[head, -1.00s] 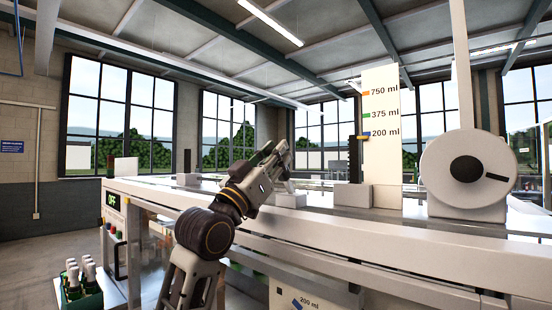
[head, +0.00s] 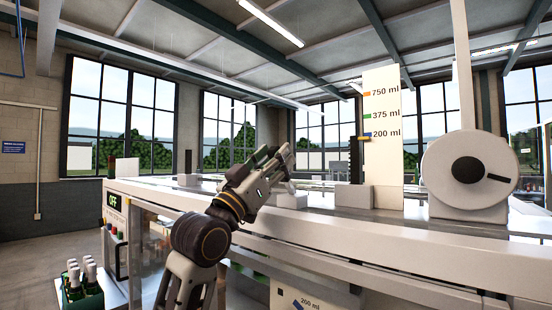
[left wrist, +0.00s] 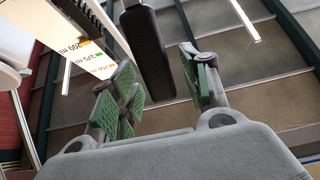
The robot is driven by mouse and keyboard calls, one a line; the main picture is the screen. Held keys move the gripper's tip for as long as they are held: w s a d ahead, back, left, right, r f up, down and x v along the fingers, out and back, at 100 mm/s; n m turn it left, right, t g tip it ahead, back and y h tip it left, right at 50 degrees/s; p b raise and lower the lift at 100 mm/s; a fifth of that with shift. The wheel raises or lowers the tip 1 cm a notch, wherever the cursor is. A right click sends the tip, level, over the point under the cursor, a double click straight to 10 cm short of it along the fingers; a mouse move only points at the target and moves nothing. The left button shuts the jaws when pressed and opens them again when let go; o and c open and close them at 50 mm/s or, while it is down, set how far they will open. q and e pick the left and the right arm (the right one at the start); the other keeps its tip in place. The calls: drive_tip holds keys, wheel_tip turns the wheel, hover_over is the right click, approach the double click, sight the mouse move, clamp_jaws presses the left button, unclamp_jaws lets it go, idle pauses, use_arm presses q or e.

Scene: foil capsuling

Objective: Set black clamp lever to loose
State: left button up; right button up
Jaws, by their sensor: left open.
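My left gripper (head: 284,157) is raised above the machine top, left of the bar in the head view. The left wrist view shows its green-padded fingers (left wrist: 162,88) spread apart with nothing held. Whether a pad touches the bar cannot be told. My right gripper is not in view.
The white scale (head: 382,165) with volume marks stands behind the bar. A large white dial (head: 468,172) is to the right. Grey blocks (head: 353,197) sit on the machine top. A crate of bottles (head: 82,290) is at lower left. The air above the machine is mostly free.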

use_arm(q)
drive_tip(key=v, duration=1.1)
drive_tip(key=shift+f, duration=0.1)
drive_tip(key=shift+c, duration=0.4)
